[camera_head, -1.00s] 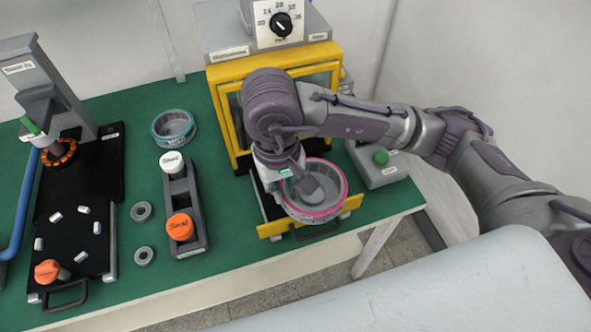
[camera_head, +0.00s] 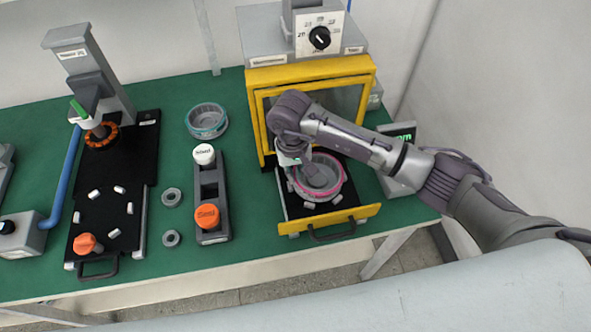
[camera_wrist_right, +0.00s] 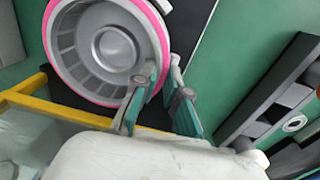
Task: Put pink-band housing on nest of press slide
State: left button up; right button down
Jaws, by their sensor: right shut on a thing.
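The pink-band housing (camera_head: 318,190), a round grey cup with a pink ring at its rim, is at the pulled-out black slide with a yellow front (camera_head: 330,219). It sits low among small light blocks on that slide; whether it is fully seated cannot be told. My right gripper (camera_head: 300,172) is shut on the left part of its rim from above. In the wrist view, its teal-padded fingers (camera_wrist_right: 158,110) straddle the wall of the housing (camera_wrist_right: 108,50). The slide's middle is hidden under the housing. My left gripper is not in view.
The slide comes out of a yellow-framed machine (camera_head: 258,120) with a dial. A teal-banded housing (camera_head: 206,120), a grey holder with white and orange caps (camera_head: 211,190) and two grey rings stand to the left. A black fixture (camera_head: 110,205) with a column is further left.

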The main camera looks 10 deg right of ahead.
jog(key=shift+f, duration=0.2)
jog(key=c, duration=1.2)
grip_release()
notch_tip(320, 180, up, 12)
jog(key=b, duration=0.3)
jog(key=shift+a+b, duration=0.3)
jog(key=shift+b, duration=0.1)
jog(key=shift+s+f, duration=0.1)
